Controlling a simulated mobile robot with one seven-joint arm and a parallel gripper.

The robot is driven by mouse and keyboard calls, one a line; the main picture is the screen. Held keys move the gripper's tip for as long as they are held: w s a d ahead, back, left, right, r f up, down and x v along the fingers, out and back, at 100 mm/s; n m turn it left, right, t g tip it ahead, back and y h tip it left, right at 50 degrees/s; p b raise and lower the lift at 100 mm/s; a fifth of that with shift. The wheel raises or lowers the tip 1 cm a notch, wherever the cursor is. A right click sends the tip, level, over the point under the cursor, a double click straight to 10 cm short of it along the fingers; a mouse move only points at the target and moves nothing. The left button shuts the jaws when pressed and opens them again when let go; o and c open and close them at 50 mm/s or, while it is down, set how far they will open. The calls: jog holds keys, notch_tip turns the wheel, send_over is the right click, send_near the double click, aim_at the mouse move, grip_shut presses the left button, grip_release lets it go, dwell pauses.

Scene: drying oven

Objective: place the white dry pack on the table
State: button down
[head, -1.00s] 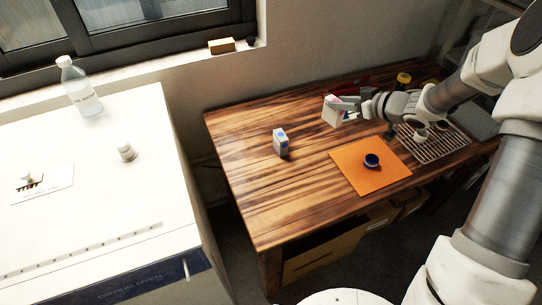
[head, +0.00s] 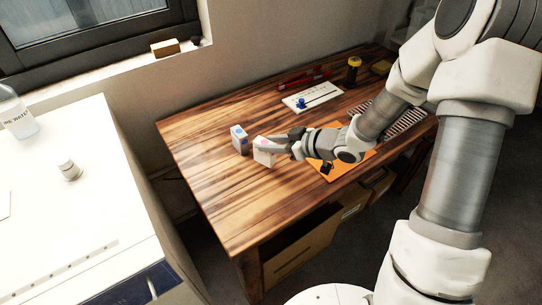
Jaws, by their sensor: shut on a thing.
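The white dry pack (head: 264,158), a small white box with a pinkish patch, is in my gripper (head: 274,144) over the left part of the wooden table (head: 215,185). My gripper is shut on its upper part from the right. The pack's lower edge is at or close to the tabletop; I cannot tell whether it touches. A grey-white box with a blue patch (head: 239,139) stands upright on the table just left of and behind the pack.
An orange mat (head: 331,175) lies partly hidden under my arm. Behind are a white board (head: 310,97), red items (head: 302,78), a yellow-topped jar (head: 354,71) and a wire rack (head: 405,122). The drying oven (head: 70,215) stands left. The table's front left is clear.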

jog(key=shift+f+b, duration=0.65)
jog(key=shift+f, duration=1.25)
jog(key=shift+f, duration=0.1)
jog(key=shift+f, duration=0.15)
jog(key=c, duration=0.5)
grip_release()
jog(key=shift+c, duration=0.2)
jog(key=shift+r, duration=0.35)
jog(key=p+v, duration=0.3)
jog(key=v, duration=0.9)
jog(key=shift+f, duration=0.2)
